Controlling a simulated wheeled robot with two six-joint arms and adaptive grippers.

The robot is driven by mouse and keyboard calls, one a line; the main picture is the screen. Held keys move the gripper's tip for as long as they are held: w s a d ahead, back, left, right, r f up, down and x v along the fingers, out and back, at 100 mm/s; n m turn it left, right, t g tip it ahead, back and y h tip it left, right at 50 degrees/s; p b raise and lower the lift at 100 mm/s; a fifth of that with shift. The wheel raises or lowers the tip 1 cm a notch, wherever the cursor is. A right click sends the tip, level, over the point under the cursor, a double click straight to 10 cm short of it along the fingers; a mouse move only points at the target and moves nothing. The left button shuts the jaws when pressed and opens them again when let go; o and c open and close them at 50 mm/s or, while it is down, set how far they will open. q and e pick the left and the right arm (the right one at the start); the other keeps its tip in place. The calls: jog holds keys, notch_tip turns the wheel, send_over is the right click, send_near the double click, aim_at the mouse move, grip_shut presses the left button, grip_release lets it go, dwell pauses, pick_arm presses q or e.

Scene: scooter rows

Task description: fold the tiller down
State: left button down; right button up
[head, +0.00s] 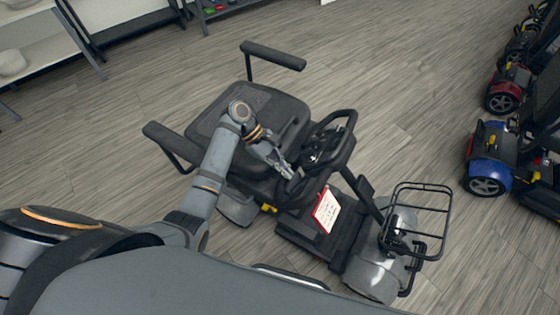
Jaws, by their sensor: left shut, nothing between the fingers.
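A grey mobility scooter stands in the middle of the head view, with its black seat (252,113) at the left and its front at the lower right. Its tiller (331,143) has a black loop handlebar and a control panel, and it rises from the front column toward the seat. My left gripper (287,170) is shut and empty beside the near side of the handlebar, over the front of the seat. I cannot tell whether it touches the tiller. My right gripper is not in view.
A red-and-white card (326,211) hangs over the scooter's footboard. A wire basket (418,222) sits at its front. Blue (490,165) and red (508,88) scooters line the right side. Shelves (45,40) stand at the upper left. The wooden floor between is clear.

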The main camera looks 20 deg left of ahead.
aim_at(313, 186)
pick_arm(q)
jog(key=x, duration=0.4)
jog(key=shift+s, duration=0.1)
jog(key=d+r, duration=0.1)
jog(key=s+d+r, duration=0.1)
jog(key=d, duration=0.1)
jog(key=shift+s+r, duration=0.1)
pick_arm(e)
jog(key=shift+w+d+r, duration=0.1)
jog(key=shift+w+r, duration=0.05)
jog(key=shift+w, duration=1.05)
pick_arm(q)
jog(key=d+r+p, duration=0.1)
jog(key=p, duration=0.2)
jog(key=d+r+p, duration=0.1)
jog(key=p, duration=0.2)
jog(key=shift+s+r+p, duration=0.2)
jog(key=shift+r+p, duration=0.15)
jog(key=shift+s+d+f, duration=0.1)
jog(key=shift+d+f, duration=0.05)
jog(key=shift+f, duration=0.1)
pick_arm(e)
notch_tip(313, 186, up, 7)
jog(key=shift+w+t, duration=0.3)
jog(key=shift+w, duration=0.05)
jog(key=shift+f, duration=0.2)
